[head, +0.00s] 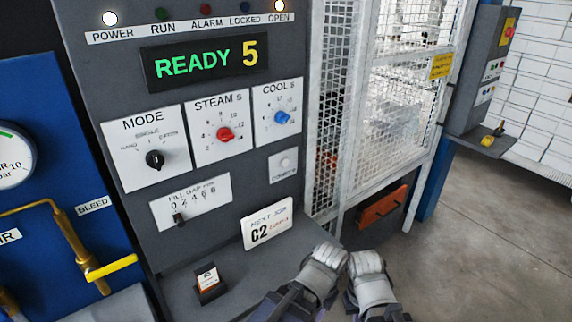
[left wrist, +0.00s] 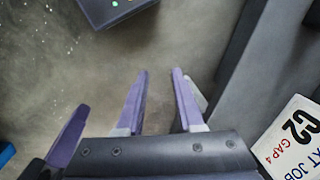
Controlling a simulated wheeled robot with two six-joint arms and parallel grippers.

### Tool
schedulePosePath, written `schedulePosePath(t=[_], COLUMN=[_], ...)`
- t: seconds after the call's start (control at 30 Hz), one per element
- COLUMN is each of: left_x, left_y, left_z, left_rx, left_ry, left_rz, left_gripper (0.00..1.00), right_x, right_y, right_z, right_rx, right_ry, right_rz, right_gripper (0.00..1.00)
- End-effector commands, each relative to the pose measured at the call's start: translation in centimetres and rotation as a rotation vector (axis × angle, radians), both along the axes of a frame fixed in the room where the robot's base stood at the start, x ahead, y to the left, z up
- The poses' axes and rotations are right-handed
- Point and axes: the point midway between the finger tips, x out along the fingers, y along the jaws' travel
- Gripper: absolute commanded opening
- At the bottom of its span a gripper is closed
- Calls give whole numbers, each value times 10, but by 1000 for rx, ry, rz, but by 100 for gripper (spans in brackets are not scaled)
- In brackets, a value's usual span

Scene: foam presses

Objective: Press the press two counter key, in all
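The counter key (head: 284,162) is a small pale round button on a white plate, low on the right of the grey control panel (head: 240,178) in the head view. The small label under it reads like "COUNTER". The display (head: 205,64) above reads "READY 5". My left gripper (head: 325,265) is below the key, apart from it, in front of the panel's lower ledge. The left wrist view shows its two purple fingers (left wrist: 160,75) apart with nothing between them. My right gripper (head: 370,272) is close beside it on the right; its fingers cannot be made out.
A "NEXT JOB C2" card (head: 267,223) stands on the ledge. The panel also has mode (head: 154,159), steam (head: 224,134) and cool (head: 282,117) knobs and a fill gap slider (head: 179,218). A white mesh guard (head: 395,100) stands right of it. Open floor (head: 470,230) lies further right.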

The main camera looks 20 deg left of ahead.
Motion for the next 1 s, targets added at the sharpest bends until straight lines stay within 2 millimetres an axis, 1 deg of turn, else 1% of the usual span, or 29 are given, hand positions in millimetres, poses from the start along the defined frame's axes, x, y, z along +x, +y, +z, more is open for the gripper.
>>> schedulePosePath(t=[0.03, 0.3, 1.0], left_x=[0, 0, 0], left_y=[0, 0, 0], left_z=[0, 0, 0], left_rx=[0, 0, 0], left_ry=[0, 0, 0], left_rz=[0, 0, 0], left_gripper=[29, 0, 0], right_x=[0, 0, 0], right_y=[0, 0, 0], right_z=[0, 0, 0], right_rx=[0, 0, 0], right_ry=[0, 0, 0], right_rz=[0, 0, 0], right_gripper=[0, 0, 0])
